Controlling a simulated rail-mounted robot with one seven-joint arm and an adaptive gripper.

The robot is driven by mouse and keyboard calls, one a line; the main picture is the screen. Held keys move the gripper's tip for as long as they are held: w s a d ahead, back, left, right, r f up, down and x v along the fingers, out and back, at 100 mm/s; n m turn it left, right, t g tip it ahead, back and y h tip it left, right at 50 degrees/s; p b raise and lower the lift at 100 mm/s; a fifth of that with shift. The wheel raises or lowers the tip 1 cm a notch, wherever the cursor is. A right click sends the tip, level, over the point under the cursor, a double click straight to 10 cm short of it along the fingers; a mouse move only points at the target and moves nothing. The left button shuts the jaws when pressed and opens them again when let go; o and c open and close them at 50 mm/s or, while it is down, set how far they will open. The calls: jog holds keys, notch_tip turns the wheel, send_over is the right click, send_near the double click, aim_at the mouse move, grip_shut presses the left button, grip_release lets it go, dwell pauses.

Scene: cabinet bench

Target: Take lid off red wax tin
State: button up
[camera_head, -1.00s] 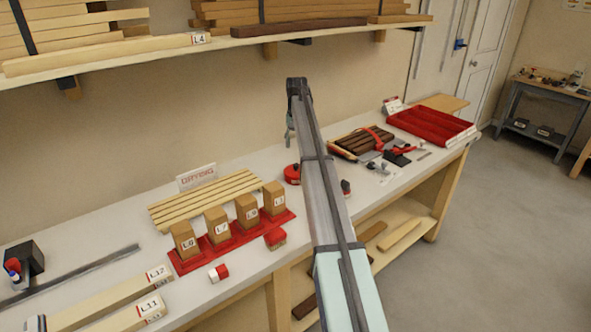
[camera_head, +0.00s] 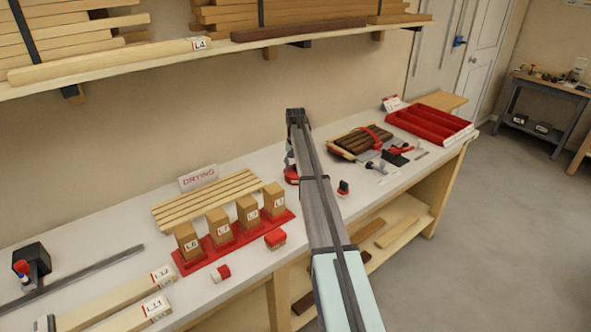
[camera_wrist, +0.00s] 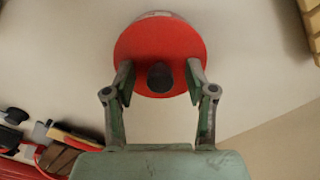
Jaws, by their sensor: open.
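The red wax tin (camera_wrist: 160,40) shows from above in the wrist view as a round red lid with a dark knob (camera_wrist: 160,77) near its lower edge. A little of the pale tin side shows at the top. My gripper (camera_wrist: 159,80) is open, with one finger on each side of the knob and a gap to it on both sides. I cannot tell the height of the fingertips over the lid. In the head view the red tin (camera_head: 291,174) is on the bench, partly hidden by my arm.
A red rack (camera_head: 215,255) with several labelled wooden blocks stands left of my arm. A drying rack of slats (camera_head: 205,201) lies behind it. To the right are dark wooden strips with a red strap (camera_head: 362,142) and a red tray (camera_head: 432,122). A dark-topped item (camera_head: 343,187) stands close to my arm.

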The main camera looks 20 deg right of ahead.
grip_shut()
jog(key=shift+r, duration=0.1)
dwell(0.3)
